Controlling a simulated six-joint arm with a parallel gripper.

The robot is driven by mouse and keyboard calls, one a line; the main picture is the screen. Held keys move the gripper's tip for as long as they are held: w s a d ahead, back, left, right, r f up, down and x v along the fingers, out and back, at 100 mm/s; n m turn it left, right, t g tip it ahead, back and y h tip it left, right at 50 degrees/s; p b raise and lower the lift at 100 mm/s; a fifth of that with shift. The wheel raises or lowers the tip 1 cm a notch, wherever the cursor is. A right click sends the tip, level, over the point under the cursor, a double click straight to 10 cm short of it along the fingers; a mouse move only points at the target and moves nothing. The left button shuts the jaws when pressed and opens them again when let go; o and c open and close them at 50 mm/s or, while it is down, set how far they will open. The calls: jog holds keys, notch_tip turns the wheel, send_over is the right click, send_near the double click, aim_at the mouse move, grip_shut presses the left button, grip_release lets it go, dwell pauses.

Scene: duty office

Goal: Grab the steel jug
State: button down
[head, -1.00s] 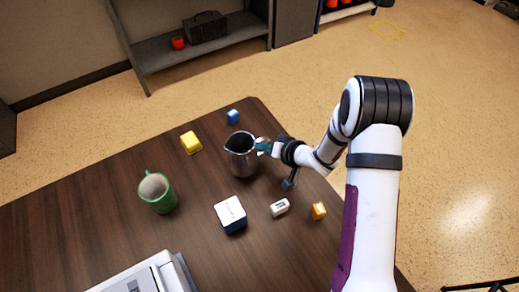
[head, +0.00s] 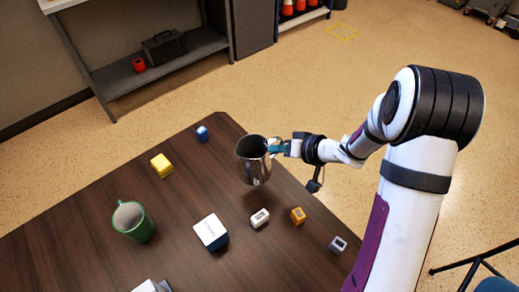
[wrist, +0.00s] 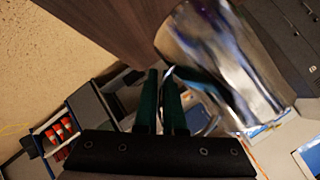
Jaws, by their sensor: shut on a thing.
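The steel jug (head: 254,163) is a shiny metal pitcher with a dark open mouth. In the head view it is held above the dark table, with a shadow on the wood below it. My gripper (head: 279,147) is at the jug's right side, shut on its handle. In the wrist view the jug (wrist: 228,62) fills the upper right, tilted in the picture and slightly blurred. There the two dark green fingers of my gripper (wrist: 160,98) are close together at the jug's handle.
A shelf (head: 160,72) stands behind.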

jog(key=shift+d+r, duration=0.3)
jog(key=shift+d, duration=0.25)
dwell(2.3)
